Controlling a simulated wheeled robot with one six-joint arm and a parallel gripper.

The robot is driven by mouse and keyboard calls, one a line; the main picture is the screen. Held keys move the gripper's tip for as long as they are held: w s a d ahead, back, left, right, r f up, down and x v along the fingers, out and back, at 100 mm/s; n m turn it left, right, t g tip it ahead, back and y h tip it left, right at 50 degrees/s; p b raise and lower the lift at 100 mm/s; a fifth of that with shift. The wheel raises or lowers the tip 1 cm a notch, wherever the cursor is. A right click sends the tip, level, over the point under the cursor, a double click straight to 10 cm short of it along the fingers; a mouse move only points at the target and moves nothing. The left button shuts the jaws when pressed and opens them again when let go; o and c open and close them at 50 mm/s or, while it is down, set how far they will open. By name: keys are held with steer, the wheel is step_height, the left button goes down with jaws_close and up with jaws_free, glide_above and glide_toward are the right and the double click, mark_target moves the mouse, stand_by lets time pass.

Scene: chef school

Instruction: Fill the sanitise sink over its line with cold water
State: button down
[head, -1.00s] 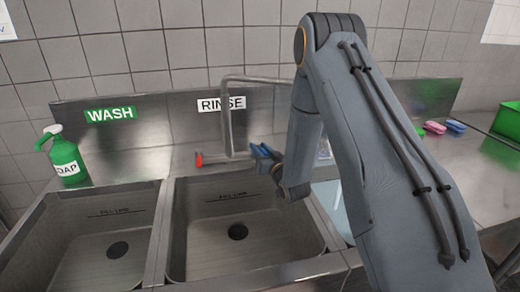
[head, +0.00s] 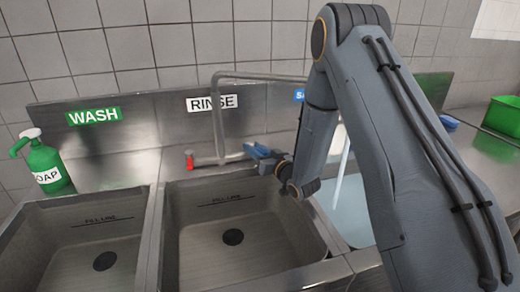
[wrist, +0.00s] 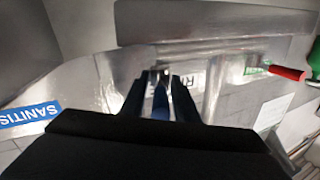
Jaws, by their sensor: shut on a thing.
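The sanitise sink (head: 354,212) is at the right, largely behind my arm; pale blue water shows in it, and its fill line is hidden. A pale water stream (head: 343,172) falls into it beside my arm. The steel tap (head: 220,125) rises at the back wall and its spout reaches right, behind my arm. My gripper (head: 262,151) is at the tap's base, right of the red handle (head: 190,160). In the wrist view its dark jaws are shut on the blue handle (wrist: 160,100). The blue sanitise label (wrist: 30,117) is at left there.
The rinse sink (head: 200,250) and wash sink (head: 75,265) look empty, each with a fill line. A green soap bottle (head: 46,165) stands at the back left. A green bin (head: 502,117) and a blue item (head: 449,122) are at the right.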

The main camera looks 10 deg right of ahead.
steer(key=c, duration=1.7)
jaws_free()
steer(key=shift+a, duration=0.1)
steer(key=shift+r, duration=0.1)
step_height(320, 180, up, 10)
steer(key=shift+f+b, duration=0.1)
steer(key=shift+b, duration=1.1)
